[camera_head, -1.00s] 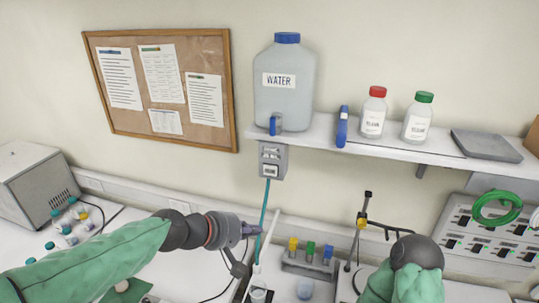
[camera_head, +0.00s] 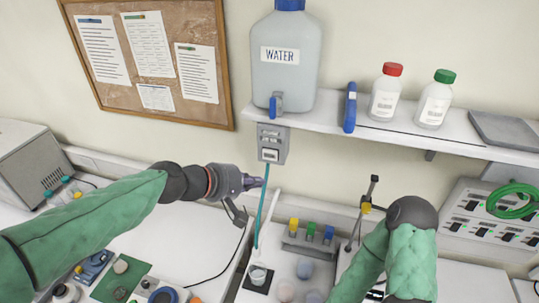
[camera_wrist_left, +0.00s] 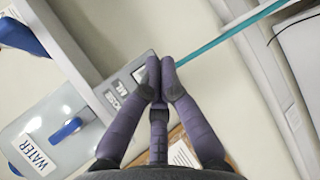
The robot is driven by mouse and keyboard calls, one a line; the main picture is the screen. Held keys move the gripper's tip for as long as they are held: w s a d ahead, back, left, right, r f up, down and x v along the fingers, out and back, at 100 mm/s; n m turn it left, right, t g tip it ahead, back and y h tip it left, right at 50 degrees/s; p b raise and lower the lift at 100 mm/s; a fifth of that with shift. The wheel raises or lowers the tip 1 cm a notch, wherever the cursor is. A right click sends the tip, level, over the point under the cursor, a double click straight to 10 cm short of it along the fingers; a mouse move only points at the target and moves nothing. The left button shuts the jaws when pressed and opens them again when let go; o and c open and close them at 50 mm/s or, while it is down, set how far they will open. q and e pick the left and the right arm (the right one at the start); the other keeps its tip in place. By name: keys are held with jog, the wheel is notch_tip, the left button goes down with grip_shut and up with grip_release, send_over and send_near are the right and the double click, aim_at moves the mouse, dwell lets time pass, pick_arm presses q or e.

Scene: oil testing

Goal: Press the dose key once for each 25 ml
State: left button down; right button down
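The grey dosing unit (camera_head: 273,143) hangs under the shelf, below the white water tank (camera_head: 285,80), with a small framed key or display on its front. In the left wrist view the unit (camera_wrist_left: 112,92) carries partly legible lettering like "DOSE ML". A teal tube (camera_head: 263,205) runs down from it toward a small cup (camera_head: 258,278) on the bench. My left gripper (camera_head: 264,182) is just below the unit; its fingertips (camera_wrist_left: 160,72) are together, empty, and overlap the unit's edge in the wrist view. Contact cannot be told. My right gripper is hidden behind its arm.
The wall shelf (camera_head: 345,118) holds a blue object (camera_head: 350,108), a red-capped bottle (camera_head: 385,92) and a green-capped bottle (camera_head: 436,99). A thin stand (camera_head: 362,212) rises beside my right arm. A rack with coloured pieces (camera_head: 309,240) stands on the bench.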

pick_arm(q)
jog(key=p, duration=0.1)
send_near(274, 160)
jog(key=shift+s+f+x, duration=0.1)
jog(key=shift+s+x, duration=0.05)
jog(key=shift+x, duration=0.75)
jog(key=shift+s+f+x, duration=0.1)
jog(key=shift+x, duration=0.8)
jog(key=shift+s+f+x, duration=0.1)
jog(key=shift+s+x, duration=0.05)
jog(key=shift+x, duration=0.75)
jog(key=shift+d+r, duration=0.1)
jog(key=shift+d, duration=0.1)
jog(key=shift+w+d, duration=0.1)
jog(key=shift+w, duration=0.25)
jog(key=shift+w+d, duration=0.15)
jog(key=shift+w, duration=0.3)
jog(key=shift+s, duration=0.2)
jog(key=shift+s+a, duration=0.3)
jog(key=shift+s, duration=0.4)
jog(key=shift+s+a+b, duration=0.25)
jog(key=shift+s, duration=0.55)
jog(key=shift+s+a+b, duration=0.2)
jog(key=shift+s+a, duration=0.05)
jog(key=shift+s, duration=0.5)
jog(key=shift+s+a+b, duration=0.25)
jog(key=shift+s, duration=0.55)
